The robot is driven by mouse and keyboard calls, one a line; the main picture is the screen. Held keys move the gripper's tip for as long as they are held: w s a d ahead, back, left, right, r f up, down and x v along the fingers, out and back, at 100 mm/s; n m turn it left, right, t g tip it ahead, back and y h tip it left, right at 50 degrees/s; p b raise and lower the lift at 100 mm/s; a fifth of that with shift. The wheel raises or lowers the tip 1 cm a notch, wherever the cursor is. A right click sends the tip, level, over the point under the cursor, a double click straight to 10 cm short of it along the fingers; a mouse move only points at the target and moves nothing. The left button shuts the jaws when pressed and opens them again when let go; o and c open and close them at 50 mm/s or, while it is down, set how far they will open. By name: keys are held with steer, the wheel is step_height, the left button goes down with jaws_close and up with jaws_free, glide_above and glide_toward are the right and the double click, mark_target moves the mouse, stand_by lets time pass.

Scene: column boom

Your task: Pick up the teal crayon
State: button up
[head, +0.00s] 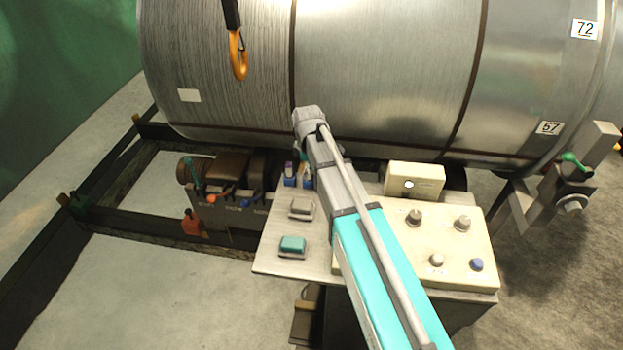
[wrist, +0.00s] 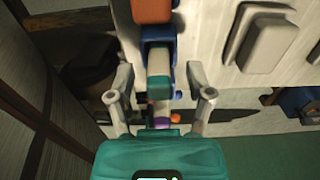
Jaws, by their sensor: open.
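The teal crayon (wrist: 158,88) shows in the wrist view as a short teal piece with a pale part, against a blue holder (wrist: 158,32). My gripper (wrist: 159,73) is open, with one finger on each side of the crayon and a visible gap to each. The fingers do not appear to touch it. In the head view, blue holders (head: 290,182) stand at the panel's back left edge, and my arm's end comes down over them. My arm hides most of the gripper and crayon there.
An orange block (wrist: 152,9) lies beyond the holder. The pale panel carries a teal button (head: 292,245), a grey button (head: 301,207) and a knob box (head: 450,245). A large metal drum (head: 390,70) stands behind. An orange hook (head: 238,55) hangs at upper left.

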steer(key=shift+f, duration=0.2)
stand_by(0.5)
jaws_close()
